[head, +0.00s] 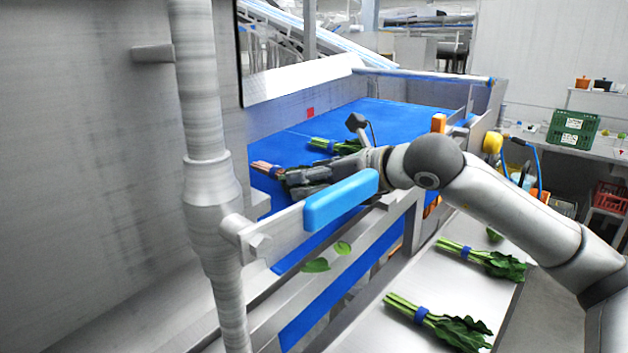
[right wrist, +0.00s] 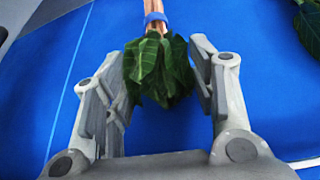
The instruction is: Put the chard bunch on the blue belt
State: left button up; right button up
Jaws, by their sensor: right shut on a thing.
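The chard bunch has pink stems (head: 264,167) and dark green leaves, and it is tied with a blue band. In the right wrist view the chard bunch (right wrist: 160,70) lies between the fingers, stems pointing away. My right gripper (head: 291,180) is shut on its leafy part, over the blue belt (head: 380,117). The belt fills the background of the right wrist view (right wrist: 265,100). I cannot tell whether the bunch touches the belt. The gripper partly hides the leaves in the head view. My left gripper is not in view.
Another green bunch (head: 335,146) lies on the belt beyond my gripper. Two green-stemmed bunches (head: 485,259) (head: 440,322) lie on the metal counter at right. A blue-ended lever (head: 340,200) and a pipe (head: 205,170) stand in front of the belt. Loose leaves (head: 316,265) lie on the ledge.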

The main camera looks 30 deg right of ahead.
jog(key=shift+f, duration=0.25)
jog(key=o, duration=1)
jog(key=shift+a, duration=0.1)
jog(key=shift+o, duration=0.2)
jog(key=shift+r, duration=0.2)
jog(key=shift+d+r+p, duration=0.2)
jog(key=shift+r+p, duration=0.5)
jog(key=shift+p, duration=0.35)
jog(key=shift+s+d+f+b, duration=0.15)
jog(key=shift+s+d+b, duration=0.2)
jog(key=shift+s+b, duration=0.5)
jog(key=b+v, duration=0.3)
jog(key=v, duration=0.6)
jog(key=shift+s+r, duration=0.45)
jog(key=shift+r, duration=0.05)
